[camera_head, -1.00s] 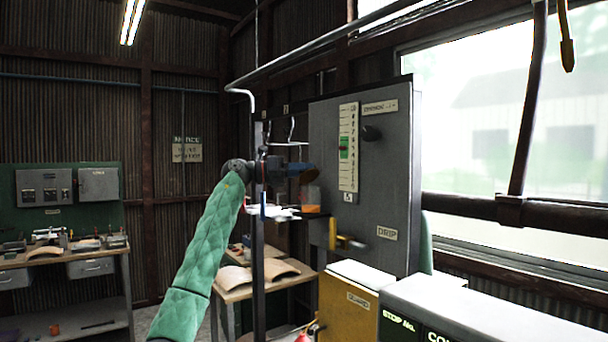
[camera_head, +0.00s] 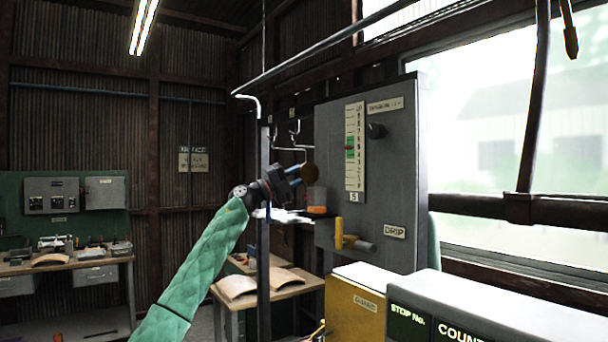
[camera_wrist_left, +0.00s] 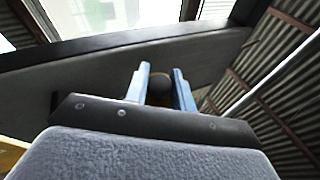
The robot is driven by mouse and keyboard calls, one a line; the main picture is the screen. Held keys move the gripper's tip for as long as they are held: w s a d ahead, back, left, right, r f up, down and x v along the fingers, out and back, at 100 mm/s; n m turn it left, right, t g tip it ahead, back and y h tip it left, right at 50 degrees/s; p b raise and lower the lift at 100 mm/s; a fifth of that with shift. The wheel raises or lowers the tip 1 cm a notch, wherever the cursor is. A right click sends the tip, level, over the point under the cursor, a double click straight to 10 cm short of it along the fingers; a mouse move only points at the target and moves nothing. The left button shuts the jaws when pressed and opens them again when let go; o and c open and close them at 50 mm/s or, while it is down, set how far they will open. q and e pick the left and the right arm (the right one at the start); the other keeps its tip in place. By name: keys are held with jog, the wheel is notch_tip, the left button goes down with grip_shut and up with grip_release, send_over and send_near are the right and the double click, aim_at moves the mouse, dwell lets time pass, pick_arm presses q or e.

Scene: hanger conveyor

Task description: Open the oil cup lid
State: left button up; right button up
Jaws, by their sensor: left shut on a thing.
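The oil cup (camera_head: 316,197) is a clear cup with an orange lower part, at the left side of the grey panel in the head view. Its round dark brown lid (camera_head: 310,171) stands up at the cup's upper left, tilted. My left gripper (camera_head: 297,173) has blue fingers shut on the lid. In the left wrist view the fingers (camera_wrist_left: 160,90) flank the dark round lid (camera_wrist_left: 160,84), with the panel's grey face behind. The lid's hinge is too small to make out. My right gripper is out of view.
A dark vertical post (camera_head: 263,230) stands close to my left gripper. A yellow box (camera_head: 352,312) and grey console (camera_head: 490,310) fill the lower right.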

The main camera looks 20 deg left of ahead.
pick_arm(q)
jog(key=shift+w+a+f+n+t, duration=0.1)
jog(key=shift+n+t, duration=0.2)
jog(key=shift+n, duration=0.2)
jog(key=shift+w+a+f+n+t, duration=0.1)
jog(key=shift+n+t, duration=0.2)
jog(key=shift+n, duration=0.2)
jog(key=shift+n+y, duration=0.3)
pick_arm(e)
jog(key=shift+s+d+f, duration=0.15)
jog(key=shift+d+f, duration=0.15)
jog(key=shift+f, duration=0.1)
pick_arm(q)
jog(key=o, duration=0.6)
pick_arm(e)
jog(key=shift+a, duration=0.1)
pick_arm(q)
jog(key=shift+a, duration=0.1)
jog(key=shift+f, duration=0.1)
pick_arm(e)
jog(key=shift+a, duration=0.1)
